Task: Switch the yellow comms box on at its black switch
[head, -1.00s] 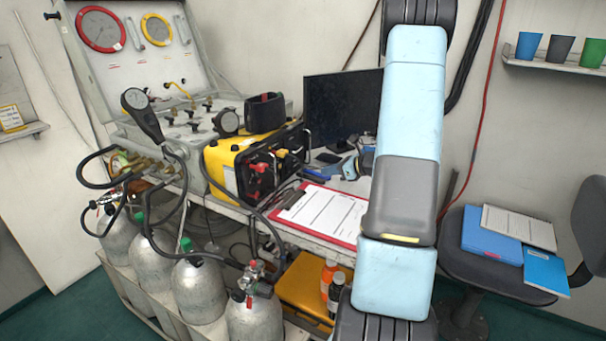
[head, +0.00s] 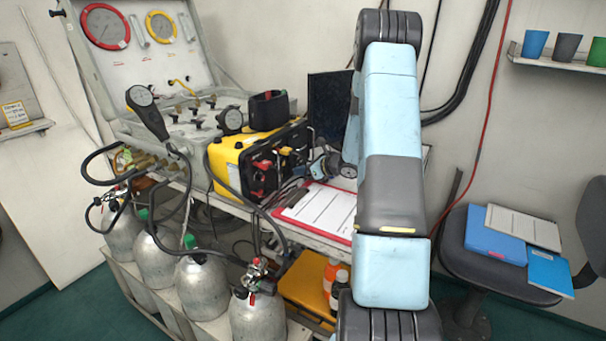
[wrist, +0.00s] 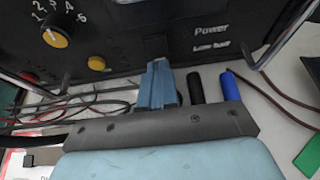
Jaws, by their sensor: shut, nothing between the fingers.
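The yellow comms box (head: 228,157) stands on the bench beside the gauge panel in the head view. Its black front face (wrist: 205,25) fills the top of the wrist view, with a numbered yellow knob (wrist: 57,36), a smaller yellow button (wrist: 97,63) and the words "Power" and "Low batt". I cannot make out the black switch; the area above my fingertips is dark. My gripper (wrist: 159,72) is shut and empty, its blue fingers pointing at the lower part of this face. I cannot tell whether they touch it.
A black and a blue cylinder (wrist: 232,86) lie right of my fingers. Metal guard bars (wrist: 282,40) and thin cables flank the face. A red clipboard (head: 318,212) lies on the bench, a dark monitor (head: 328,105) behind. Air cylinders (head: 203,290) stand below.

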